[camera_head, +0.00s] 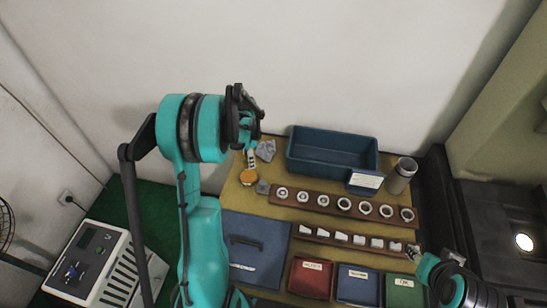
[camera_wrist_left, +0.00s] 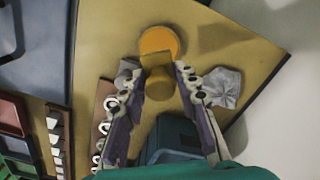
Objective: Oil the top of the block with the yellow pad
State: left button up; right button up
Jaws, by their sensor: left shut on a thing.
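My left gripper (camera_head: 250,158) hangs over the left part of the yellow-brown work surface. In the left wrist view its two fingers (camera_wrist_left: 156,82) are shut on the yellow pad (camera_wrist_left: 158,84), which sits between the tips. An orange round disc (camera_head: 249,177) lies just beyond the pad; it also shows in the left wrist view (camera_wrist_left: 161,40). A small grey block (camera_head: 263,187), which looks like the task's block, stands beside the disc, partly hidden by a finger in the left wrist view (camera_wrist_left: 125,70). My right gripper (camera_head: 415,254) is small at the right, its jaws unclear.
A crumpled grey cloth (camera_head: 266,150) lies near the disc. A blue bin (camera_head: 332,152) and a grey cylinder (camera_head: 401,175) stand behind. Wooden racks with several rings (camera_head: 333,209) and several white pieces (camera_head: 350,243) cross the middle. Red, blue and green trays (camera_head: 311,278) sit in front.

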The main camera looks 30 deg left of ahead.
aim_at(249, 176)
pick_arm(q)
jog(key=shift+s+a, duration=0.1)
jog(key=shift+a, duration=0.1)
jog(key=shift+s+a+f+n+b, duration=0.1)
jog(key=shift+s+f+n+b, duration=0.1)
jog(key=shift+f+n+b, duration=0.15)
jog(key=shift+f+b, duration=1.65)
jog(key=shift+f, duration=0.95)
jog(key=shift+f+b, duration=0.5)
jog(key=shift+b, duration=0.05)
jog(key=shift+r, duration=0.1)
jog(key=shift+r+p, duration=2.35)
jog(key=shift+r, duration=1.1)
